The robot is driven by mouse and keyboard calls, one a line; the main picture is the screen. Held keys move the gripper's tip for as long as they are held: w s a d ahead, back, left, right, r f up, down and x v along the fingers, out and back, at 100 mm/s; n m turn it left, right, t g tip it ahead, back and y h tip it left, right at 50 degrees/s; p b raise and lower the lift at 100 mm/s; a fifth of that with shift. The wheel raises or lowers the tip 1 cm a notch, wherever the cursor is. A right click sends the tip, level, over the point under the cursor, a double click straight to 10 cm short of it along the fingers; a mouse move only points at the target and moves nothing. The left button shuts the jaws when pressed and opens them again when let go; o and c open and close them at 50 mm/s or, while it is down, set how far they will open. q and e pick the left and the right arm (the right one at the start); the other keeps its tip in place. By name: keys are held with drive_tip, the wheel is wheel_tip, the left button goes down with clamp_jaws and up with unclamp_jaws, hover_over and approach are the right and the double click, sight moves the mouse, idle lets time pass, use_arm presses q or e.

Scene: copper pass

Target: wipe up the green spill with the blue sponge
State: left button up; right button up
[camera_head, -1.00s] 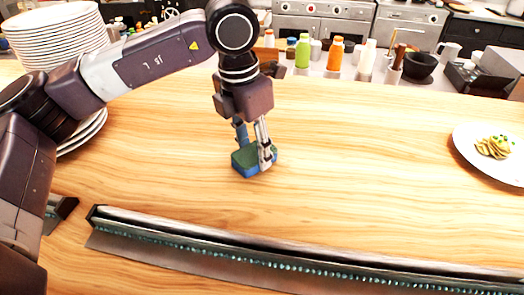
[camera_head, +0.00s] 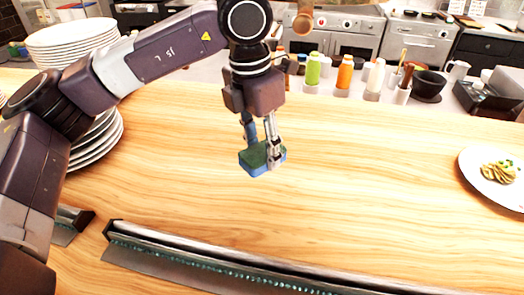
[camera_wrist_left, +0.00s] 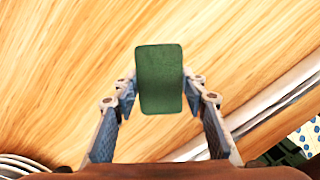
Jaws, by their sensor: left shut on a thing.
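The sponge (camera_head: 254,168) has a blue body and a dark green top face. My left gripper (camera_head: 264,150) points down and is shut on it, one finger on each side, over the wooden counter. In the left wrist view the sponge's green face (camera_wrist_left: 160,80) sits between the two fingertips (camera_wrist_left: 158,95). Whether its underside touches the wood is hard to tell. No green spill shows on the visible counter in either view; the wood under the sponge is hidden. My right gripper is not in view.
A long metal rail (camera_head: 240,262) crosses the front of the counter (camera_head: 370,170). Stacked white plates (camera_head: 75,45) stand at the back left, with more plates (camera_head: 98,142) below. A plate of food (camera_head: 475,175) is at the right. Several bottles stand beyond the back edge. The middle is clear.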

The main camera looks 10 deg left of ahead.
use_arm(q)
drive_tip(key=shift+r+p, duration=0.75)
drive_tip(key=shift+r, duration=0.75)
